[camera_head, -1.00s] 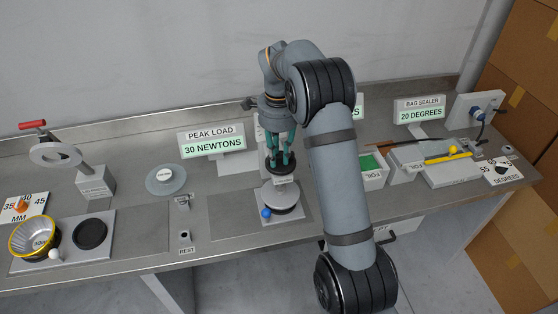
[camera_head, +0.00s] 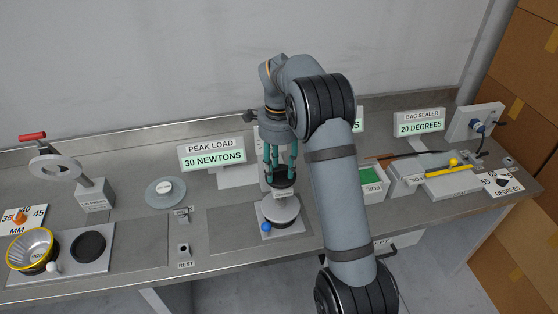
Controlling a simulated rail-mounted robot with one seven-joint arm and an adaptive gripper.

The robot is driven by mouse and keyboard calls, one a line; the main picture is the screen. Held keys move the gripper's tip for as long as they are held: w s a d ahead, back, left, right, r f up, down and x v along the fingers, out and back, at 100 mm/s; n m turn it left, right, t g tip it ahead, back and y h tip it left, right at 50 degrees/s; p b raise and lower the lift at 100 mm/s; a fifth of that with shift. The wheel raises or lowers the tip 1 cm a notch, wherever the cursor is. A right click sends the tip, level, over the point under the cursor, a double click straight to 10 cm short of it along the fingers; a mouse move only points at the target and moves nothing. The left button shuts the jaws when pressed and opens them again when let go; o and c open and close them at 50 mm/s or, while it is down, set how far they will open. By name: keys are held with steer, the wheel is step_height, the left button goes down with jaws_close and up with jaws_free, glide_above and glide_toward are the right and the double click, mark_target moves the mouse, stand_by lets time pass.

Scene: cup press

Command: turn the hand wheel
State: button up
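My gripper (camera_head: 281,166) points down over the press in the middle of the bench, with its teal fingers spaced apart. A dark round part (camera_head: 281,183) of the press, probably the hand wheel, shows at and just below the fingertips. The fingers and arm hide most of it, and I cannot tell whether they touch or grip it. Below it is a pale round plate (camera_head: 281,210) on a light base, with a blue ball (camera_head: 265,226) at its front left.
The peak load sign (camera_head: 211,156) reads 30 newtons, behind and left. A grey disc (camera_head: 165,192) and a small rest post (camera_head: 184,250) stand left. A red-handled ring stand (camera_head: 58,168) is farther left. A green-filled box (camera_head: 371,178) and the bag sealer (camera_head: 450,178) are right.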

mark_target(279, 170)
step_height(279, 170, up, 12)
stand_by(0.4)
steer(key=shift+f, duration=0.15)
step_height(279, 170, down, 12)
steer(key=shift+s+f, duration=0.1)
steer(key=shift+r+n+p, duration=0.4)
steer(key=shift+n+p, duration=0.1)
steer(key=shift+p, duration=0.25)
steer(key=shift+d+f+n+p, duration=0.2)
steer(key=shift+n+p, duration=0.4)
steer(key=shift+n, duration=0.4)
steer(key=shift+a, duration=0.1)
steer(key=shift+f, duration=0.1)
